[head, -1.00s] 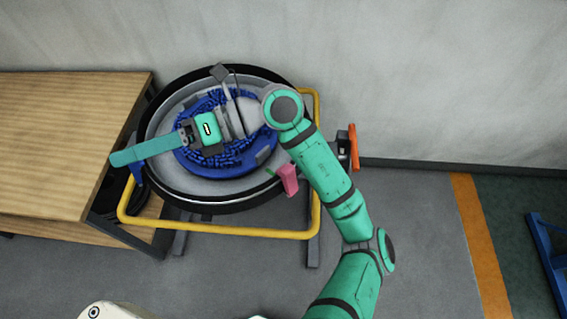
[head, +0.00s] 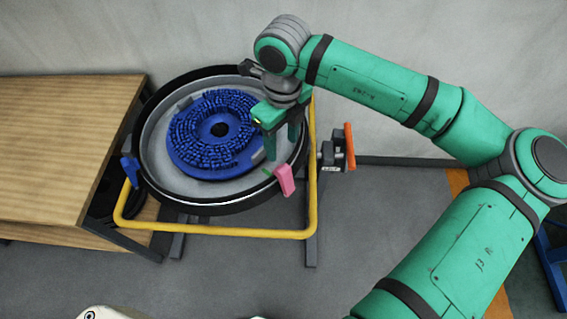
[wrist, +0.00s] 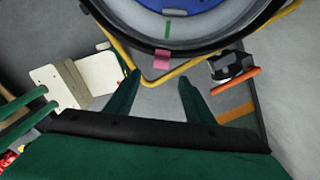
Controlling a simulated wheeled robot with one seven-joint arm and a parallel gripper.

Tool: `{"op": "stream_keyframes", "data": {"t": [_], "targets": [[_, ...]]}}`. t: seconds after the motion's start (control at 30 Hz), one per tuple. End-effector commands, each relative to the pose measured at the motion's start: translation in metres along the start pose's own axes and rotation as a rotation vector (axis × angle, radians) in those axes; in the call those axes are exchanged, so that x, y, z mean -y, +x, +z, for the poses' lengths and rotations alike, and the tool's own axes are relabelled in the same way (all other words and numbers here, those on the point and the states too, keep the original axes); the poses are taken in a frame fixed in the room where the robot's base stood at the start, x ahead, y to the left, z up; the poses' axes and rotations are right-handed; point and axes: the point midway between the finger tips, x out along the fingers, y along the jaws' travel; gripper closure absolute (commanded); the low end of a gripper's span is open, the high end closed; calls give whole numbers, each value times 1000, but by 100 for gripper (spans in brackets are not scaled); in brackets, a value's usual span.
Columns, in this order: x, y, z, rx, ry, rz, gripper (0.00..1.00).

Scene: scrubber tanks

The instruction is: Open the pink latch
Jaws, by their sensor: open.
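The pink latch (head: 285,180) is a small pink tab on the front right rim of the round scrubber tank (head: 190,205). A thin green strip lies beside it on the inner side of the rim. My gripper (head: 281,147) is above the right part of the tank, pointing down, just behind the latch in the head view. In the wrist view the latch (wrist: 163,55) lies beyond and between my two green fingers (wrist: 160,78). The fingers are apart and empty, and do not appear to touch the latch.
A blue round brush (head: 200,155) lies in the tank. A yellow tube frame (head: 215,231) surrounds the tank. A blue latch (head: 130,170) is on the left, and an orange handle (head: 350,147) on the right. A wooden table (head: 55,140) stands left.

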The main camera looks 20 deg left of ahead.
Motion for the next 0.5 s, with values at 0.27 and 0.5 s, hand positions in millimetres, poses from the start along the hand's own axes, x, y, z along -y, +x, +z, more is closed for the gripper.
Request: {"op": "stream_keyframes", "data": {"t": [0.27, 0.5], "targets": [[3, 27, -3, -10, 4, -7, 52], [3, 70, -3, -8, 4, -5, 52]]}}
